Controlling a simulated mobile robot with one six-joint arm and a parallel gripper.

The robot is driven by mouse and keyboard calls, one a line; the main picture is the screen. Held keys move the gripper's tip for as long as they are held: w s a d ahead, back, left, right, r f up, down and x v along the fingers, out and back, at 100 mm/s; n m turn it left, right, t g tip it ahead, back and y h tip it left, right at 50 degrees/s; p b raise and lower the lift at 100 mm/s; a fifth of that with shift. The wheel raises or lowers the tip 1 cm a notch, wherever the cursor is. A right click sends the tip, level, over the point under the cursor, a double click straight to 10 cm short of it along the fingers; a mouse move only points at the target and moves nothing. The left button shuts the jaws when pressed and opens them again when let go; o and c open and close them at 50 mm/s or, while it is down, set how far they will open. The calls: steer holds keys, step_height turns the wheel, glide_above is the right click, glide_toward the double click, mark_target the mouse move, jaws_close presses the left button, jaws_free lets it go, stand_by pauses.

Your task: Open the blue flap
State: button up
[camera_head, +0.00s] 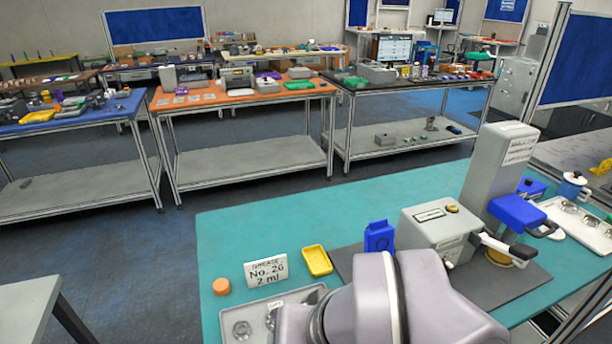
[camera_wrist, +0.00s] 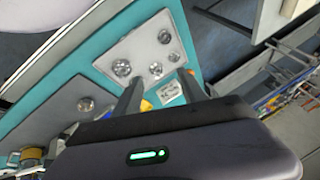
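A blue flap-like part (camera_head: 517,212) with a dark handle sits on the front of the tall grey machine (camera_head: 492,165) at the right of the teal table in the head view. It looks level, but I cannot tell whether it is open or shut. My gripper (camera_wrist: 160,80) shows in the wrist view with its two dark fingers apart and nothing between them. It is over the tray side of the table, away from the blue part. In the head view my own arm hides the gripper. The blue part does not show in the wrist view.
A low grey box (camera_head: 438,228) with a lever stands beside the machine on a dark mat (camera_head: 490,284). The teal table's back left is clear.

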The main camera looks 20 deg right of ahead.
steer(key=w+d+f+n+g+h, duration=0.25)
steer(key=w+d+g+h, duration=0.3)
steer(key=d, duration=0.35)
steer(key=n+g+h, duration=0.1)
steer(key=n+h, duration=0.3)
steer(key=h, duration=1)
glide_toward(382, 229)
steer(key=w+a+f, duration=0.4)
steer(key=d+b, duration=0.1)
steer(key=d, duration=0.4)
steer(key=s+d+b, duration=0.1)
steer(key=d, duration=0.5)
steer(key=d+b, duration=0.2)
steer(key=d, duration=0.4)
steer(key=shift+s+r, duration=0.15)
steer(key=shift+r, duration=0.05)
steer(key=shift+a, duration=0.1)
jaws_close()
